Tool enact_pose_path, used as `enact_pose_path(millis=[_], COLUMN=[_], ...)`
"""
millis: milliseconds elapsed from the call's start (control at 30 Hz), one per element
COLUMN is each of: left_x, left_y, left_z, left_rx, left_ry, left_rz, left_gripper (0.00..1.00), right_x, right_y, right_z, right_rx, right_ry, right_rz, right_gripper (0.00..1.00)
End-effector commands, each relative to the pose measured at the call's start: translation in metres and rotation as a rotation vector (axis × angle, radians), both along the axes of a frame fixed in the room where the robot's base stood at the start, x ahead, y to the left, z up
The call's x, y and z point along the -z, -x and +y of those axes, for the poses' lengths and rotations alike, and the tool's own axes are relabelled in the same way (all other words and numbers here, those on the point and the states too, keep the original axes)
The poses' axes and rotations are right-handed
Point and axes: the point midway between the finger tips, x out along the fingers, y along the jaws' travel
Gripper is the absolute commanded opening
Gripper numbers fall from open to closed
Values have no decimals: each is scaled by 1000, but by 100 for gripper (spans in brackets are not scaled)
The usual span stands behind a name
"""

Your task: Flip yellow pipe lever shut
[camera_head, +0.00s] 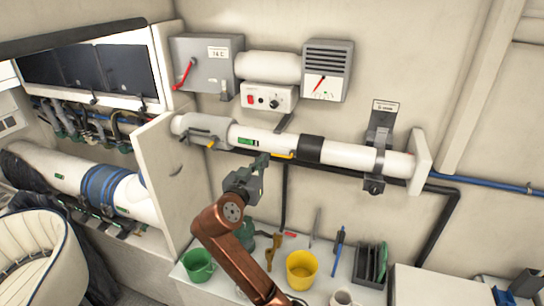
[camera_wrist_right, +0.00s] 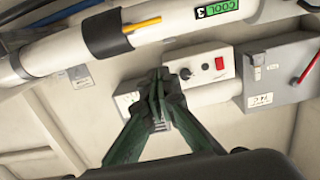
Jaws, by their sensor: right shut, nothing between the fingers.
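The yellow lever (camera_head: 282,156) sits at the black collar (camera_head: 311,149) on the white wall pipe (camera_head: 345,157). In the head view it points left along the pipe's lower side, roughly in line with it. In the right wrist view the lever (camera_wrist_right: 142,24) sticks out from the black collar (camera_wrist_right: 105,36). My right gripper (camera_head: 262,161) is shut and empty. It is just below the pipe, near the lever's free end; I cannot tell whether it touches. Its closed fingertips (camera_wrist_right: 158,76) also show in the right wrist view, apart from the lever there. My left gripper is out of view.
Another small yellow part (camera_head: 211,143) is on the grey sleeve at the pipe's left. A control box with a red switch (camera_head: 268,98) and a gauge (camera_head: 327,72) are above. A green cup (camera_head: 198,266) and yellow bucket (camera_head: 302,270) stand below. A white panel edge (camera_head: 160,190) stands left.

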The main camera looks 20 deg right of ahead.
Motion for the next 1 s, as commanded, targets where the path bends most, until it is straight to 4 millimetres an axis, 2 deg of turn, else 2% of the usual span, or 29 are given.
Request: enact_pose_path(millis=[167, 567, 700, 1000], left_x=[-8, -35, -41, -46], left_y=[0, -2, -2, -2], left_z=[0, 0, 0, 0], left_rx=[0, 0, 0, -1], left_ry=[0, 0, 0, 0], left_rz=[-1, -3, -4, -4], left_gripper=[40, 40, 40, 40], right_x=[-1, 2, 26, 44], right_y=[-16, -82, -85, -88], right_z=[-12, -57, -59, -60], right_rx=[4, 3, 1, 0], right_ry=[4, 3, 3, 0], right_rz=[2, 2, 4, 1], right_gripper=[0, 0, 0, 0])
